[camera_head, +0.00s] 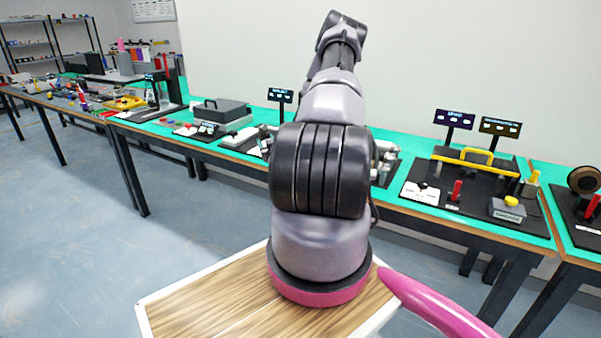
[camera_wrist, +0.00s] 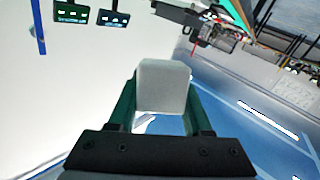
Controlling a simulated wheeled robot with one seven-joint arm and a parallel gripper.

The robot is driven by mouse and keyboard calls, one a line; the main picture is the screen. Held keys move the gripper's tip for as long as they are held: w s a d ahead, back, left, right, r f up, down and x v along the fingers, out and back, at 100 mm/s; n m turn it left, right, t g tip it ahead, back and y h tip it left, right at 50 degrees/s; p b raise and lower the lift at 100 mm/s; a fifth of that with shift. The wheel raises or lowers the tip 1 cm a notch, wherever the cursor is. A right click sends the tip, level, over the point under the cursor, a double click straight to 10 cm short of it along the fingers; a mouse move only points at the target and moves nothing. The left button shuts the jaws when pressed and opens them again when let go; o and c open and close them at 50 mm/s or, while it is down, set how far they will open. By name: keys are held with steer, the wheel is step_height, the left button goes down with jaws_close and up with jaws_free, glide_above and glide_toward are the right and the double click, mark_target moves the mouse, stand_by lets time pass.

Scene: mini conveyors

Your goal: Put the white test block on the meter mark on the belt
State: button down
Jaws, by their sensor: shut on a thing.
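My gripper (camera_wrist: 161,92) is in the wrist view, its two green fingers closed on either side of the white test block (camera_wrist: 162,86). The block looks pale grey-white with rounded edges and is held clear of any surface. In the head view my own arm hides the gripper and the block. A dark station with a yellow handle (camera_head: 477,155) stands on the green-topped bench at the right; I cannot tell whether it is the belt. No meter mark can be made out in either view.
The green-topped bench (camera_head: 405,206) runs along the wall with several stations on it. Two small dark signs (camera_head: 454,119) (camera_head: 499,127) stand at the right station. A grey box (camera_head: 220,112) sits left of my arm. The blue-grey floor (camera_head: 75,235) is open at the left.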

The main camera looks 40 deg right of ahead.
steer(key=s+d+f+m+h, duration=0.1)
steer(key=s+d+h, duration=0.1)
steer(key=d, duration=1.1)
steer(key=shift+s+f+g, duration=0.3)
steer(key=shift+f+g, duration=0.1)
step_height(320, 180, down, 10)
steer(key=shift+r, duration=0.25)
steer(key=shift+f, duration=0.1)
steer(key=shift+c, duration=1.7)
jaws_free()
steer(key=shift+f, duration=0.1)
